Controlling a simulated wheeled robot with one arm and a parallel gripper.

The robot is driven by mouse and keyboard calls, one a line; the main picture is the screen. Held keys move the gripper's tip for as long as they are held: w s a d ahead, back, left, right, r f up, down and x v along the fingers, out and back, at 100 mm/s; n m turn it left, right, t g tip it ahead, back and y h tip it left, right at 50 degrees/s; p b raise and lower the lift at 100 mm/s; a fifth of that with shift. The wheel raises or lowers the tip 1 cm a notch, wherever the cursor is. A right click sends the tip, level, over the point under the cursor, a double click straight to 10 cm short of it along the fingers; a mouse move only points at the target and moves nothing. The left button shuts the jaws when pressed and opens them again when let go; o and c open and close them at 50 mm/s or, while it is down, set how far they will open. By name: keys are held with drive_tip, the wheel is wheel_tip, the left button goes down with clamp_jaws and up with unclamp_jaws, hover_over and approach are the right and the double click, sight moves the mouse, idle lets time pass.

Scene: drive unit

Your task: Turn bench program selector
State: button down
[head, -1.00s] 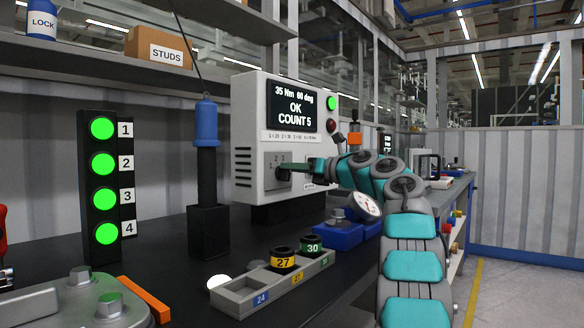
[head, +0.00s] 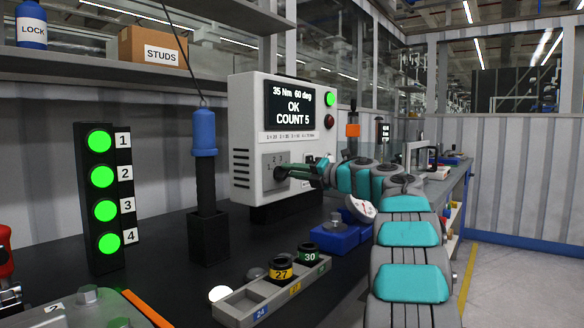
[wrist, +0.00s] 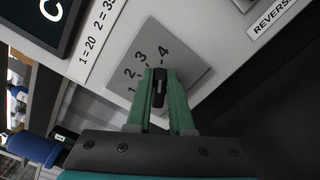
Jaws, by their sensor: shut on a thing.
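The program selector is a dark knob (wrist: 160,88) on a grey plate (wrist: 188,58) marked 1 to 4, on the front of the white controller (head: 243,125). In the wrist view my gripper (wrist: 160,80) has its green fingers on both sides of the knob, shut on it. The knob's bar lies in line with the fingers; which number it points to I cannot tell for certain. In the head view my gripper (head: 284,173) reaches the plate from the right and hides most of the knob. The controller screen (head: 291,105) reads 35 Nm, 60 deg, OK, COUNT 5.
A blue-topped tool (head: 204,135) stands left of the controller. A socket tray (head: 240,306) holds sockets 27 and 30 in front. A stack light (head: 101,190) shows green lamps at left. A blue block (head: 333,238) sits below my arm.

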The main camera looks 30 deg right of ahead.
drive_tip(key=shift+d+m, duration=0.1)
drive_tip(key=shift+m, duration=0.2)
drive_tip(key=c, duration=0.8)
unclamp_jaws()
drive_tip(key=b+v, duration=0.1)
drive_tip(key=v, duration=0.6)
drive_tip(key=shift+s, duration=0.4)
drive_tip(key=shift+d, duration=0.1)
